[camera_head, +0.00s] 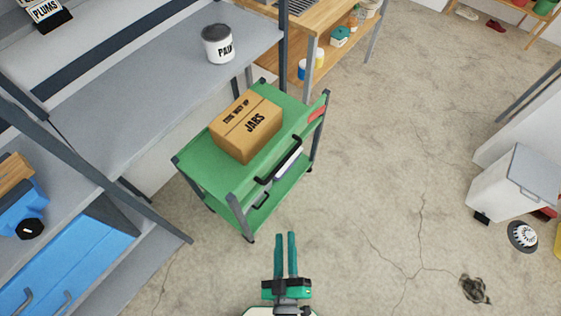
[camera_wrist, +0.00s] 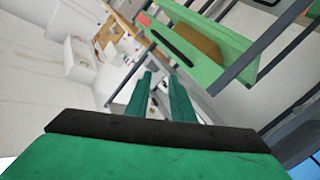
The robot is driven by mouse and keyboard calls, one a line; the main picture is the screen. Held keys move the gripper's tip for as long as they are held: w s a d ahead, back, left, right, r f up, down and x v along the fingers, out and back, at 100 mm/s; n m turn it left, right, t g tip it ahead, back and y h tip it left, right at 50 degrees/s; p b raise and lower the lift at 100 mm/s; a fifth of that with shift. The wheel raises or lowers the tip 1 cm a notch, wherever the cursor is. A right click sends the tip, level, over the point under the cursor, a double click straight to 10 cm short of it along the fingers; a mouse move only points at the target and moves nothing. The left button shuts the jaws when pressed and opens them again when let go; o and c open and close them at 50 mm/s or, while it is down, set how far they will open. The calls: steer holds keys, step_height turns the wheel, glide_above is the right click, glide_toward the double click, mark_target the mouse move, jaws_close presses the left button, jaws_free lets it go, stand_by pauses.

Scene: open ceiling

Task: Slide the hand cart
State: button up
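A green hand cart (camera_head: 197,165) with grey posts stands on the floor left of centre, beside a grey shelf. A cardboard box (camera_head: 247,127) marked JARS sits on its top tray. A black handle (camera_head: 278,160) runs along the cart's near right side. In the wrist view the cart (camera_wrist: 222,36) is at the upper right, with the box (camera_wrist: 197,45) and the dark handle (camera_wrist: 171,40) showing. My gripper (camera_head: 286,236) has two green fingers with a narrow gap between them. It is empty and apart from the cart, in front of it. The gripper also shows in the wrist view (camera_wrist: 160,80).
The grey shelf (camera_head: 130,75) with a paint can (camera_head: 217,44) stands close on the cart's left. A wooden workbench (camera_head: 325,18) stands behind it. A white bin (camera_head: 515,183) is at the right. The cracked concrete floor (camera_head: 400,130) right of the cart is clear.

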steer(key=w+f+n+t, duration=0.1)
steer(key=w+f+n, duration=0.35)
steer(key=w, duration=0.45)
steer(key=n+t+y, duration=0.1)
steer(key=n+y, duration=0.1)
steer(key=n, duration=0.5)
glide_toward(283, 161)
steer(key=w, duration=0.3)
steer(key=w+a, duration=0.1)
steer(key=w, duration=0.5)
steer(key=shift+w+a+r, duration=0.15)
steer(key=shift+w+a, duration=0.1)
steer(key=shift+w, duration=0.1)
steer(key=shift+c, duration=0.6)
jaws_close()
